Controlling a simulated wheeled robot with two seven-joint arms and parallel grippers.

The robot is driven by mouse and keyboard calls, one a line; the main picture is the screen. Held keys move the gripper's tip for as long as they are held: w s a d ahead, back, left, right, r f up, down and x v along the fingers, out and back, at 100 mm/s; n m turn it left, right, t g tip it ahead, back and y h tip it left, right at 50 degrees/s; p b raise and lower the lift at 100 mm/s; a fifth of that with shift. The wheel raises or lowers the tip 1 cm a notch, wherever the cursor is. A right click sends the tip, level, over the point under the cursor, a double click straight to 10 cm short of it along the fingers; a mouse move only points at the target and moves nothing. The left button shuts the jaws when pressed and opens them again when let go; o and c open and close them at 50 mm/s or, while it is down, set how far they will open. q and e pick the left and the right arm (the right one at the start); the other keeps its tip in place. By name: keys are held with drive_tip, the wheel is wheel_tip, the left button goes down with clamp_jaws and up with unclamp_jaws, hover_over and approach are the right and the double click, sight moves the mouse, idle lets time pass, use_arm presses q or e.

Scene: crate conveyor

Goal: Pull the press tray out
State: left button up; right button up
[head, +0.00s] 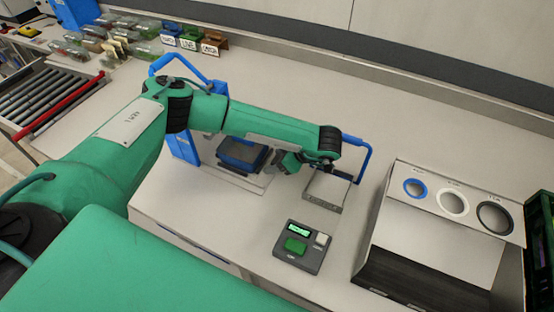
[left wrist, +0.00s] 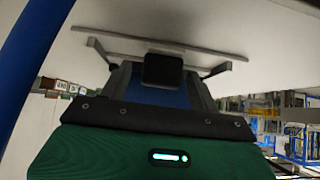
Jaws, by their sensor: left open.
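A dark-blue open tray (head: 243,154) sits on a pale base plate beneath my green left arm. It is partly hidden by the arm, and I cannot tell for sure that it is the press tray. My left gripper (head: 289,161) hangs from the end of that arm, just right of the blue tray. In the left wrist view, a long thin bar crosses above the dark, blurred gripper parts. My right gripper is not in view.
A blue frame post (head: 182,147) stands left of the tray. A button box (head: 302,247) stands in front, and a chute with round holes (head: 440,220) lies farther right.

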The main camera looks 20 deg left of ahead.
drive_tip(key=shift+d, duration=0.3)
use_arm(q)
drive_tip(key=shift+d+r, duration=0.1)
drive_tip(key=shift+d, duration=0.1)
drive_tip(key=b+v, duration=0.2)
drive_tip(key=v, duration=1.1)
drive_tip(key=shift+r+b, duration=0.15)
drive_tip(key=shift+b, duration=0.2)
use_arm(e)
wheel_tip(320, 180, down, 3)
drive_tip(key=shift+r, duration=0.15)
